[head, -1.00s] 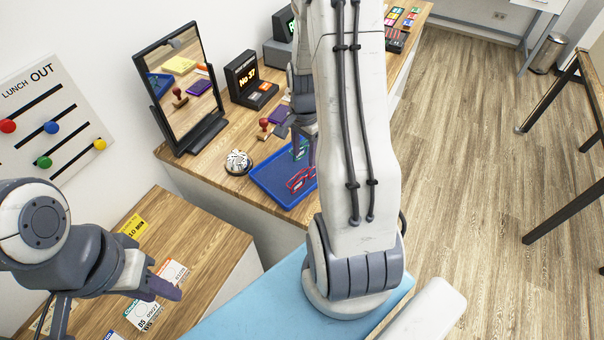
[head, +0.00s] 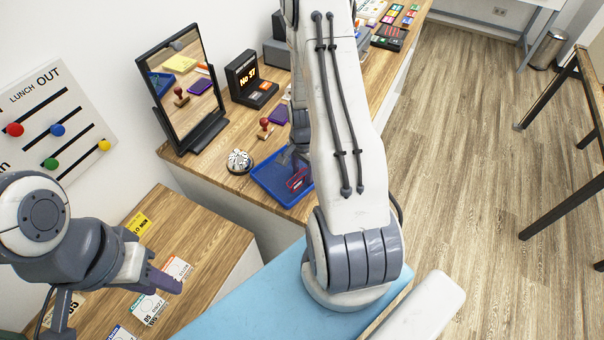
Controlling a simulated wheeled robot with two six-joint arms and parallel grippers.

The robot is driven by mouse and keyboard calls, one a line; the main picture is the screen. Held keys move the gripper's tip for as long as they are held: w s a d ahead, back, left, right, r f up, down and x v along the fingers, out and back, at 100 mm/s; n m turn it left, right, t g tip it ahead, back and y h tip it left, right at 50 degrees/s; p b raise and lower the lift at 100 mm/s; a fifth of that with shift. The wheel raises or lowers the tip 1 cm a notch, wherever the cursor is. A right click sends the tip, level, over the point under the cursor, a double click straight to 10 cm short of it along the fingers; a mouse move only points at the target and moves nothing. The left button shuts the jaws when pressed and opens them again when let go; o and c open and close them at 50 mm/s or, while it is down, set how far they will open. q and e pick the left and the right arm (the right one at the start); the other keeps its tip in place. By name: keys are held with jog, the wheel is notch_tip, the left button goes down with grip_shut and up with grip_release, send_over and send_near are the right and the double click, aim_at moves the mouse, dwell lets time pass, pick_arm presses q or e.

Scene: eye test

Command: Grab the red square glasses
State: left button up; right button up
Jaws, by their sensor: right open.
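The red square glasses (head: 297,182) lie in the blue tray (head: 269,189) on the wooden counter. They are partly hidden by my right arm. My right gripper (head: 299,160) is open and points down over the tray, just behind the glasses in the picture. My arm covers part of it, and I cannot tell whether it touches them. My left gripper (head: 150,283) is at the lower left above the low wooden desk, far from the tray. Its jaw opening is not clear.
A silver bell (head: 239,161), a red stamp (head: 265,129) and a mirror (head: 182,90) stand near the tray. A dark "No 37" display (head: 246,76) is farther back. Cards (head: 150,307) lie on the low desk (head: 205,235).

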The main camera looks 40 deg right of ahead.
grip_shut()
jog(key=shift+r, duration=0.15)
